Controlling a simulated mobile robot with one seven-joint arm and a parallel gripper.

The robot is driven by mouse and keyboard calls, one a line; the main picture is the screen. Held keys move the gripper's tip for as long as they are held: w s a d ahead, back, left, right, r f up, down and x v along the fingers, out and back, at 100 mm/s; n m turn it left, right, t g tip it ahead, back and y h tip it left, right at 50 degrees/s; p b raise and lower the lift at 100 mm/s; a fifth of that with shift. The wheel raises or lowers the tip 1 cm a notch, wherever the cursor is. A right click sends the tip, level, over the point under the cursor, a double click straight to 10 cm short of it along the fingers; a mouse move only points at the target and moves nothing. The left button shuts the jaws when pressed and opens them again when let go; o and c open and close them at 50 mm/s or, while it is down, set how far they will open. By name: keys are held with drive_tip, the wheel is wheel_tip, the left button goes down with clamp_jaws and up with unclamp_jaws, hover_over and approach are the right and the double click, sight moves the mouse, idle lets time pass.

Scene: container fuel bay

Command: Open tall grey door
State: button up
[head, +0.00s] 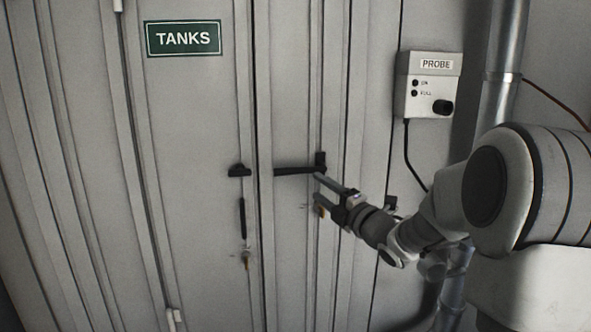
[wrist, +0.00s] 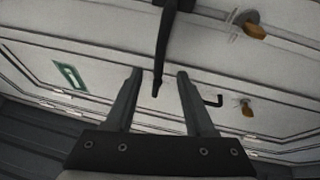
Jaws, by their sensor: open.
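A tall grey door panel (head: 185,120) with a green TANKS sign (head: 183,38) fills the left of the head view and looks shut. Beside it is another grey panel (head: 290,90) with a black lever handle (head: 298,171) lying about level, its free end to the left. The lever also shows in the wrist view (wrist: 165,45). My gripper (head: 317,186) is open at the lever's right end. In the wrist view my gripper (wrist: 160,76) has the lever's free end between its fingertips in the picture; contact cannot be told.
A second black handle (head: 242,215) hangs down on the sign's panel, with a brass-coloured key (head: 247,259) below it. Another brass-coloured key (wrist: 256,30) shows in the wrist view. A PROBE box (head: 430,85) with a cable and a metal pipe (head: 503,60) stand at the right.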

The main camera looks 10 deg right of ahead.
sight(298, 173)
drive_tip(key=p+x, duration=0.2)
drive_tip(key=x, duration=0.9)
drive_tip(key=shift+c, duration=0.3)
clamp_jaws()
idle(0.9)
